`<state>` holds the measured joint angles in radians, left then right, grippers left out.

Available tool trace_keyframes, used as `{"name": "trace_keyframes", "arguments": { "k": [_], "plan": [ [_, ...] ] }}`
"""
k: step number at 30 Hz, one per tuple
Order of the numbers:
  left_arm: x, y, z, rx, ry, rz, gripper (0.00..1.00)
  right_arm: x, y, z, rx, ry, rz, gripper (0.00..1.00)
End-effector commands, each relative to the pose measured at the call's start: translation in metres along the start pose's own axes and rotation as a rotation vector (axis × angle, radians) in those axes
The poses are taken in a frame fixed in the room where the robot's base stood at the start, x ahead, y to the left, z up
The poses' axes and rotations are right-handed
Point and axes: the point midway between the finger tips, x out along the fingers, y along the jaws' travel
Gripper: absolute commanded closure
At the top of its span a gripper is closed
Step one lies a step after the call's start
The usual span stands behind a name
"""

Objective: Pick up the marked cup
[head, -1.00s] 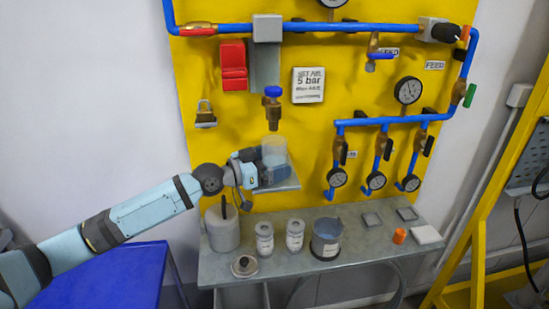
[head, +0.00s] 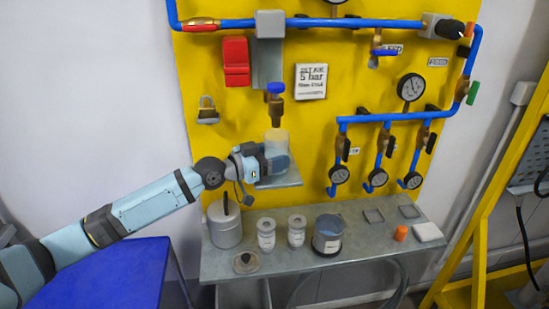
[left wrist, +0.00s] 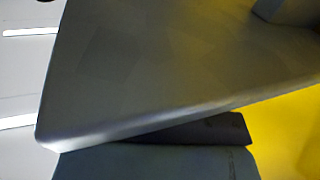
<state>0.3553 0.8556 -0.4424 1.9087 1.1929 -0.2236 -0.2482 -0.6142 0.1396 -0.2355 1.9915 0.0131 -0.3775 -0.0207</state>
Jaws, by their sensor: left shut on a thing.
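A pale, translucent cup (head: 277,138) is under the tap with the blue handle, above the small grey wall shelf (head: 284,182). My left gripper (head: 276,160) is shut on this cup from the left and covers its lower part. No mark can be made out on the cup, and I cannot tell whether its base touches the shelf. In the left wrist view a grey metal surface (left wrist: 170,70) fills most of the picture; the cup cannot be made out there. My right gripper is not in view.
The tap (head: 275,104) hangs close above the cup. The grey bench (head: 345,262) below holds a lidded can (head: 224,226), two small jars (head: 266,236), a larger blue-grey pot (head: 327,236) and an orange cap (head: 401,233). A blue table (head: 125,275) stands at the lower left.

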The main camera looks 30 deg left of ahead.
Motion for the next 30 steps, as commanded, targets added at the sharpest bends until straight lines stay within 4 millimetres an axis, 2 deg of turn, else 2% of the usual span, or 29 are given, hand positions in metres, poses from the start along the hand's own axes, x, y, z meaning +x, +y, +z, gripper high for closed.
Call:
{"name": "trace_keyframes", "arguments": {
  "k": [4,30],
  "plan": [
    [0.0,0.0,-0.01,0.001,0.002,0.0,0.63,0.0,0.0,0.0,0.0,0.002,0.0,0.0],
    [-0.11,-0.001,-0.006,0.002,-0.004,-0.003,0.63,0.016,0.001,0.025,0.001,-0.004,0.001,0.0]
  ]
}}
